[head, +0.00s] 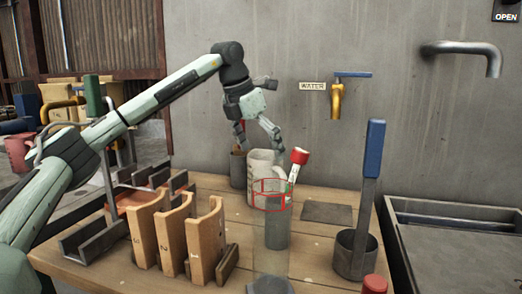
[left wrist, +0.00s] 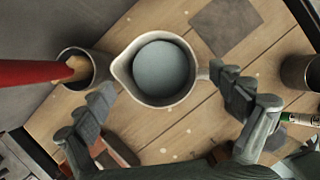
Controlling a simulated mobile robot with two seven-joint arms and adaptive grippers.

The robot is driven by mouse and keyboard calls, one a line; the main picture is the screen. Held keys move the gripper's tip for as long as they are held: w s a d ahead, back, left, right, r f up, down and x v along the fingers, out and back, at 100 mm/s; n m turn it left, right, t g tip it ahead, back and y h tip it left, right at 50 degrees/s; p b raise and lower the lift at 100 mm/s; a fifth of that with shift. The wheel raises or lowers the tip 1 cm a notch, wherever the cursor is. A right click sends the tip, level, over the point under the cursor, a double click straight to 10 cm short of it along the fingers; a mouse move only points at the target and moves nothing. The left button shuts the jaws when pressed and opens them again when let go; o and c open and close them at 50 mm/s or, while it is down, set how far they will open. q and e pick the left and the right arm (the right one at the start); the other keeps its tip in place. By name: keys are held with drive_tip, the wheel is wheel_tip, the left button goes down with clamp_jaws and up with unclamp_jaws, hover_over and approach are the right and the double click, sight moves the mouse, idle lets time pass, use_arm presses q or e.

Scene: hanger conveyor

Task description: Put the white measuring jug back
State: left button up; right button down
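The white measuring jug (head: 258,172) stands upright on the wooden table, partly hidden behind a clear tube with a red outline at its top. In the left wrist view the jug (left wrist: 118,68) is seen from above, with its spout to the left, its handle to the right and a round grey surface inside. My left gripper (head: 272,115) is open and empty, above and beside the jug. In the left wrist view its fingers (left wrist: 163,84) are spread to either side of the jug, the right one close to the handle. My right gripper is not in view.
A dark cup (head: 238,169) with a red-handled tool stands left of the jug. A flat dark square (head: 327,212) lies to its right. A sink (head: 455,235) is at right.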

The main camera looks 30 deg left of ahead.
use_arm(q)
drive_tip(key=v, duration=1.2)
drive_tip(key=shift+r, duration=0.2)
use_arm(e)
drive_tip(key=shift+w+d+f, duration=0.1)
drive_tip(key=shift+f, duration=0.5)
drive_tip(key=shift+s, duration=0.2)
